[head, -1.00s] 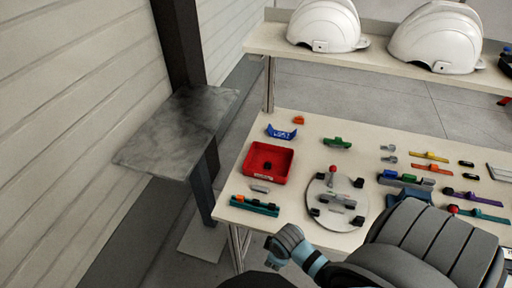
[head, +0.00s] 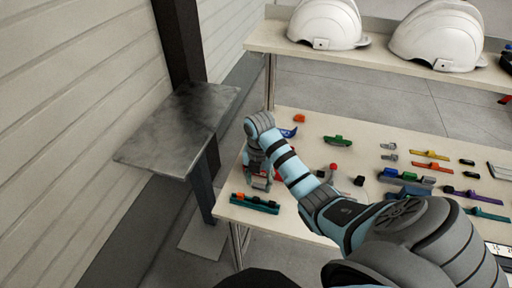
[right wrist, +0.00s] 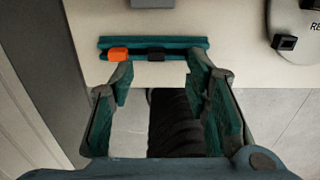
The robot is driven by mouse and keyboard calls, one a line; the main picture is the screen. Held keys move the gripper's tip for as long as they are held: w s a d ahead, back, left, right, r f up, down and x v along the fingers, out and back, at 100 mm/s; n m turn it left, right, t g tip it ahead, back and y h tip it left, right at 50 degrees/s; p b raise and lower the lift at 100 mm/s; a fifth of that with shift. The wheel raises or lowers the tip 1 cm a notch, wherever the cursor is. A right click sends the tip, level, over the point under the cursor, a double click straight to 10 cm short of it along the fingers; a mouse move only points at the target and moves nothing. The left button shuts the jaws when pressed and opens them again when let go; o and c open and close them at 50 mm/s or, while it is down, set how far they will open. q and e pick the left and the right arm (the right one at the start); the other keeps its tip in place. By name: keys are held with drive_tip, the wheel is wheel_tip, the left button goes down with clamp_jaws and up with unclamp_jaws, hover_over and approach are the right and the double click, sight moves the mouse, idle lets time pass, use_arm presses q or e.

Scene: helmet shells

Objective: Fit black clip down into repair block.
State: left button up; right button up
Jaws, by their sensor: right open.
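A black clip (right wrist: 156,54) sits on a teal rail (right wrist: 185,43), beside an orange clip (right wrist: 118,54), in the right wrist view. The rail also lies near the table's front edge in the head view (head: 262,207). My right gripper (right wrist: 158,82) is open and empty; the rail lies just beyond its fingertips, roughly between them in the picture. In the head view the right gripper (head: 261,182) hangs over the front left of the table. I cannot make out the repair block for certain; my right arm covers much of the round plate. My left gripper is out of view.
The round plate (right wrist: 300,20) with black blocks (right wrist: 286,42) is to the right. Several coloured rails and loose parts lie further right. White helmets (head: 327,22) stand on the back shelf.

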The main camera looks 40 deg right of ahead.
sight(256, 201)
drive_tip(key=f, duration=0.7)
drive_tip(key=shift+a+f+b, duration=0.3)
drive_tip(key=shift+a+b, duration=0.05)
drive_tip(key=c, duration=0.8)
